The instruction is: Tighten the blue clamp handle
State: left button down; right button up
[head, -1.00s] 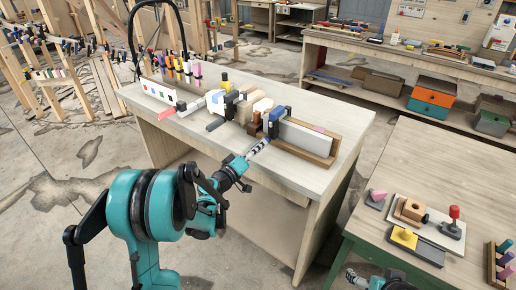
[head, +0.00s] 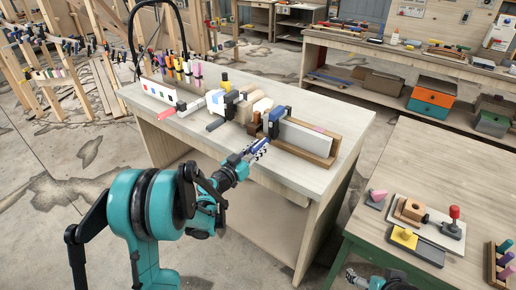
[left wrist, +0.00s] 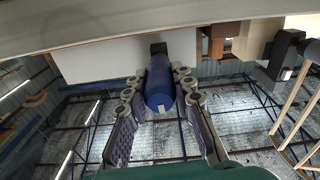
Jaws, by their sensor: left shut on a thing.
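The blue clamp (head: 275,122) stands at the front edge of the light workbench, against a white panel and a wooden board. Its blue handle (left wrist: 159,88) points toward my left wrist camera, with a dark stem at its far end. My left gripper (head: 260,147) is at the handle, coming from the front of the bench. In the left wrist view the fingers (left wrist: 159,100) lie on both sides of the handle, shut on it. In the head view the fingers largely hide the handle. Only a part of my right arm shows at the bottom edge.
Other clamps and blocks (head: 240,103) stand left of the blue clamp on the workbench (head: 310,179). Several coloured clamps (head: 182,70) line its back left. A green-framed table (head: 436,170) on the right holds a yellow block (head: 404,238) and a red-handled clamp (head: 453,222).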

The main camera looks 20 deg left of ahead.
pick_arm(q)
jog(key=shift+m, duration=0.6)
jog(key=c, duration=1.3)
grip_release()
jog(key=v, duration=1.2)
jog(key=shift+f, duration=0.15)
jog(key=shift+s, duration=0.1)
jog(key=shift+v, duration=0.85)
